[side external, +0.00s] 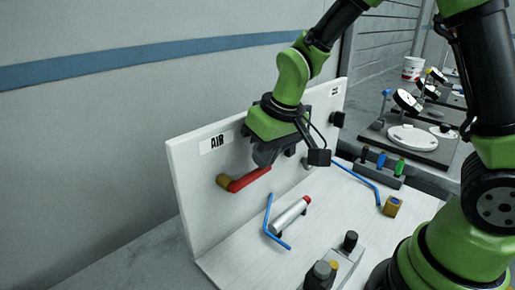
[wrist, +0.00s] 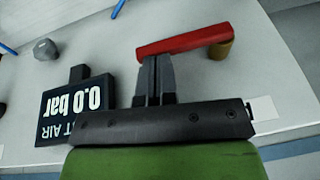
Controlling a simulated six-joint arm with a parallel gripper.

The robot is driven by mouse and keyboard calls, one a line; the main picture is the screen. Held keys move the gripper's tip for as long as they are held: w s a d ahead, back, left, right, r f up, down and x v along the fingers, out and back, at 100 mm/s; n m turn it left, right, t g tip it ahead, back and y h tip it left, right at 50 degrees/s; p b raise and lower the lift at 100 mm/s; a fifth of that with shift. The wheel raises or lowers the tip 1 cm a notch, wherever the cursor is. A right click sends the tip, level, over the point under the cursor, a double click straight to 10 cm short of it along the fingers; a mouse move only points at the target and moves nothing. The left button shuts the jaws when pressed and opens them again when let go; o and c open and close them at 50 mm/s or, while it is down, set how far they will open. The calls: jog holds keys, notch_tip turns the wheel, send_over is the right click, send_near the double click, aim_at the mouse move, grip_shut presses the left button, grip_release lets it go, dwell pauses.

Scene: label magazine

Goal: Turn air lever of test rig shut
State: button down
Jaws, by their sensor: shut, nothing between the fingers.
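The air lever (side external: 250,179) is a red handle on a brass-coloured pivot (side external: 223,181), on the upright white panel below the AIR label (side external: 214,143). In the side view it points right and slightly up from the pivot. The lever also shows in the wrist view (wrist: 185,39), with its pivot (wrist: 221,48) at the right end. My gripper (side external: 264,157) is at the lever's free end; its closed fingers also show in the wrist view (wrist: 155,66), empty. I cannot tell whether they touch the lever. The gripper partly hides the panel behind it.
A display (wrist: 75,108) reads 0.0 bar, upside down in the wrist view. Blue tubes (side external: 268,216) and a silver cylinder (side external: 289,216) lie on the white base. A brass-topped knob (side external: 392,206) stands right. Gauges (side external: 408,101) stand on a bench behind.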

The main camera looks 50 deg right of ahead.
jog(key=shift+r, duration=0.85)
notch_tip(320, 180, up, 4)
jog(key=d+v, duration=0.2)
jog(key=v, duration=0.7)
jog(key=s+a+f+m+t+y, duration=0.1)
jog(key=s+m+t, duration=0.2)
jog(key=s, duration=1.1)
jog(key=shift+a+f+t, duration=0.2)
jog(key=shift+t, duration=0.2)
